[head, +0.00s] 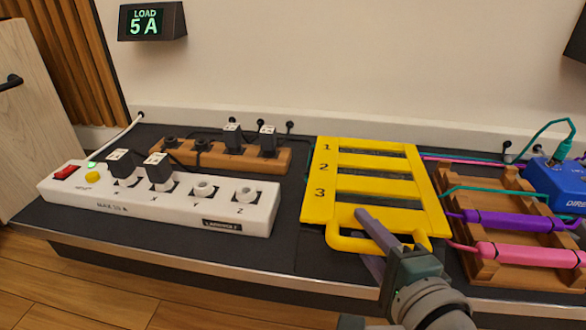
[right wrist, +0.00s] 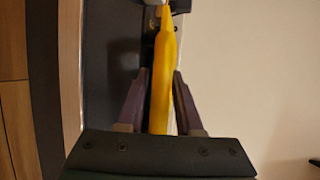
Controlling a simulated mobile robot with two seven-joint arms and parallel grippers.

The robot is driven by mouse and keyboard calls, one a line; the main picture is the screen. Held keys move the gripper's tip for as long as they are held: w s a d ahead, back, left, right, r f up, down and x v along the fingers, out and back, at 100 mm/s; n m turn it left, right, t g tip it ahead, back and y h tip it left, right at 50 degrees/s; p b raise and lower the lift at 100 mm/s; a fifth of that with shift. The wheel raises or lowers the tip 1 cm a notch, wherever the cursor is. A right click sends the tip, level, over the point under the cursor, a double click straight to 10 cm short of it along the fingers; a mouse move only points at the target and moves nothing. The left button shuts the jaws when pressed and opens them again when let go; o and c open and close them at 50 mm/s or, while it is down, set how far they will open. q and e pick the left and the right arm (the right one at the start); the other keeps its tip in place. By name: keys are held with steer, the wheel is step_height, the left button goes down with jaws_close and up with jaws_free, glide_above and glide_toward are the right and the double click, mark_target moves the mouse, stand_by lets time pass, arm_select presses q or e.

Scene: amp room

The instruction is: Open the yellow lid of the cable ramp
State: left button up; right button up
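The yellow lid (head: 318,203) of the cable ramp is a slotted frame marked 1, 2 and 3, lying down over a dark base. A yellow loop handle (head: 345,243) sticks out at its front edge. My right gripper (head: 367,238) is at this handle, one finger above it and one below. In the right wrist view, a yellow bar (right wrist: 162,85) runs between the two fingers of my right gripper (right wrist: 161,78). The fingers stand apart with gaps beside the bar; contact at the tips is unclear. My left gripper is not in view.
A white power strip (head: 100,195) and a wooden socket block (head: 220,158) with black plugs stand left of the lid. A wooden rack (head: 487,272) with purple and pink cables is close on the right, near a blue box (head: 553,182). A load display (head: 146,22) hangs on the wall.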

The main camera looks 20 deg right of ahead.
steer(key=shift+c, duration=0.2)
jaws_close()
stand_by(1.1)
